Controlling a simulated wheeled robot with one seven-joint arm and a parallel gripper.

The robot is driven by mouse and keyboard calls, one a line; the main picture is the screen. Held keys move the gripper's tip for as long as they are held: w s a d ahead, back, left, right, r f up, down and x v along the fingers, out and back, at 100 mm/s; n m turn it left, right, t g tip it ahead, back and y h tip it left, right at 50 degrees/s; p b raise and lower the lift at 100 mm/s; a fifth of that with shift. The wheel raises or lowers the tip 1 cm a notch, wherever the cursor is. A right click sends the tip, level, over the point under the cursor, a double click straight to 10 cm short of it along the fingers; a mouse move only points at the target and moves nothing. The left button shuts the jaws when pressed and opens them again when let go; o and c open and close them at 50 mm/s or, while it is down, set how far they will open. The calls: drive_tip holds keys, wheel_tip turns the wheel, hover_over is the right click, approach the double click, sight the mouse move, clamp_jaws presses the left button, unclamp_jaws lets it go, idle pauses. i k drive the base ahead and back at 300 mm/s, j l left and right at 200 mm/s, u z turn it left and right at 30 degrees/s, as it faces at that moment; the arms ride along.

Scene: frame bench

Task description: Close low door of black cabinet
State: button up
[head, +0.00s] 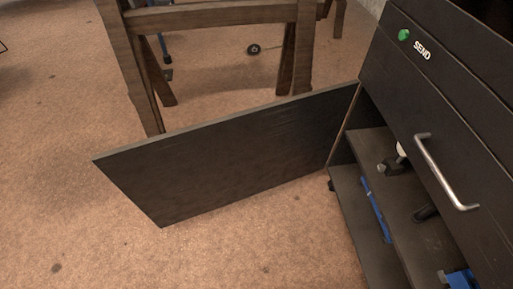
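The black cabinet (437,100) stands at the right of the head view and runs out of the frame. Its low door (235,155) is a dark flat panel. It stands wide open, swung out to the left from the cabinet's far side, just above the floor. The low compartment is exposed, with a dark shelf (425,243) and some blue and dark items inside. Above it is a closed front with a metal bar handle (445,172). My gripper is not in the head view.
A brown wooden trestle (215,15) stands behind the open door, close to its far edge. A green button (403,35) and the word "SEND" are on the cabinet's upper front. The speckled brown floor (240,250) in front of the door is clear.

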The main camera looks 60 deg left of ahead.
sight(174, 177)
drive_tip(key=k+j, duration=0.15)
drive_tip(key=j, duration=0.35)
drive_tip(key=k+j, duration=0.15)
drive_tip(key=j, duration=0.4)
drive_tip(key=k+j, duration=0.1)
drive_tip(key=j, duration=0.4)
drive_tip(key=k+j, duration=0.15)
drive_tip(key=j, duration=0.4)
drive_tip(key=k+j+z, duration=0.1)
drive_tip(key=j, duration=0.4)
drive_tip(key=k+j, duration=0.2)
drive_tip(key=j, duration=0.3)
drive_tip(key=k+j, duration=0.15)
drive_tip(key=j, duration=0.35)
drive_tip(key=k+j, duration=0.15)
drive_tip(key=j, duration=0.4)
drive_tip(key=k+j, duration=0.1)
drive_tip(key=j, duration=0.4)
drive_tip(key=k+j, duration=0.1)
drive_tip(key=j, duration=0.45)
